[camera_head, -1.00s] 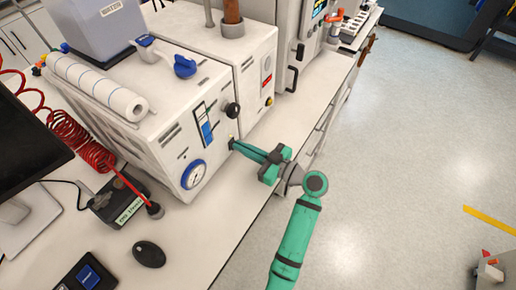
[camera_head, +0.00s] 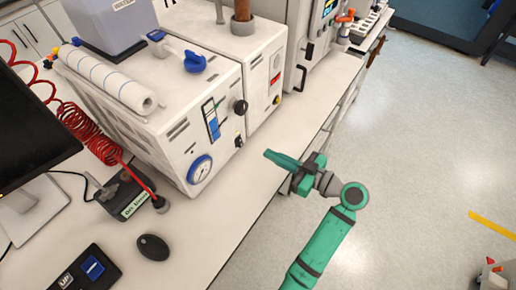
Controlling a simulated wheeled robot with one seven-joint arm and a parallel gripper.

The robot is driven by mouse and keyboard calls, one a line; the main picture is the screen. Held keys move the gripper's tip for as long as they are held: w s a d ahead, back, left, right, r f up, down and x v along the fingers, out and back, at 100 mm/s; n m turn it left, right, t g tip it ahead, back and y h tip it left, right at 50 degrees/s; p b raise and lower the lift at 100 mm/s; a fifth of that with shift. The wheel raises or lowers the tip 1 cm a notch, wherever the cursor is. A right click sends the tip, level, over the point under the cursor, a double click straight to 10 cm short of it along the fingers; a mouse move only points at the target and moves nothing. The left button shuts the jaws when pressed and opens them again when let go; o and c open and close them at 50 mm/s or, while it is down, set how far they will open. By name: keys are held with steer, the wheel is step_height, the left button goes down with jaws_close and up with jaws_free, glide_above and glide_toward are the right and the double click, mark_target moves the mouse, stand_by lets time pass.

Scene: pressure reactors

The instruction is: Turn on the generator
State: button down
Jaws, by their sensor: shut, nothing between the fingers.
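A white boxy machine (camera_head: 165,110) stands on the bench, and I take it to be the generator. Its front has a round blue-rimmed gauge (camera_head: 200,169), a blue flow indicator (camera_head: 213,124), a black knob (camera_head: 241,107) and a small dark switch (camera_head: 239,141) low on the right. Whether the switch is on or off is too small to tell. My green gripper (camera_head: 268,155) is shut and empty. It is in front of the machine, to the right of the switch and apart from it, near the bench's front edge.
A paper roll (camera_head: 105,82) and a blue-handled tool (camera_head: 194,62) lie on top. A red coiled hose (camera_head: 90,130), a monitor (camera_head: 35,120) and a mouse (camera_head: 153,250) are at left. The floor on the right is mostly clear.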

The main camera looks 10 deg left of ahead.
steer(key=shift+v, duration=2.3)
